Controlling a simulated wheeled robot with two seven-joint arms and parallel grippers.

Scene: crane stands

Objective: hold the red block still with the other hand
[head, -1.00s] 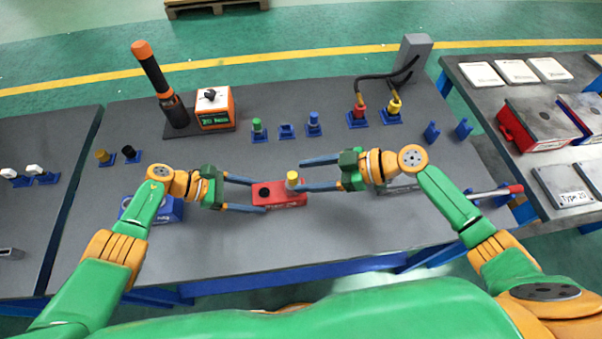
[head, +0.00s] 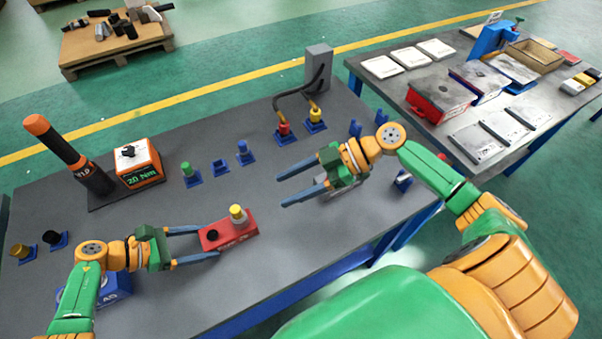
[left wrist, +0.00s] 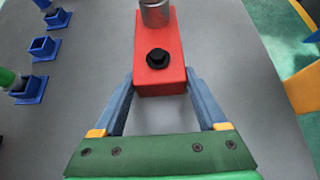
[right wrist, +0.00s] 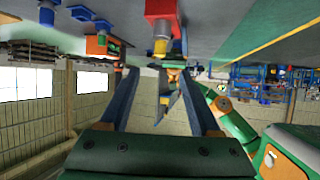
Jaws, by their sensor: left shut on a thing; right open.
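The red block (head: 230,236) lies on the dark grey table, with a yellow-capped post (head: 237,212) at one end and a black knob (head: 212,235) at the other. My left gripper (head: 209,242) is shut on the block's knob end, one finger along each side. The left wrist view shows the red block (left wrist: 160,82) between the fingers, its grey metal post cut off at the top edge. My right gripper (head: 283,190) is open and empty, to the right of the block and apart from it. The right wrist view shows the yellow-capped post (right wrist: 160,46) beyond its fingers.
Blue holders with green and blue plugs (head: 190,172) stand behind the block. A torque display box (head: 138,165) and an orange-topped black tool (head: 65,150) stand back left. Red and yellow connectors (head: 283,128) with hoses stand back right. Table around the block is clear.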

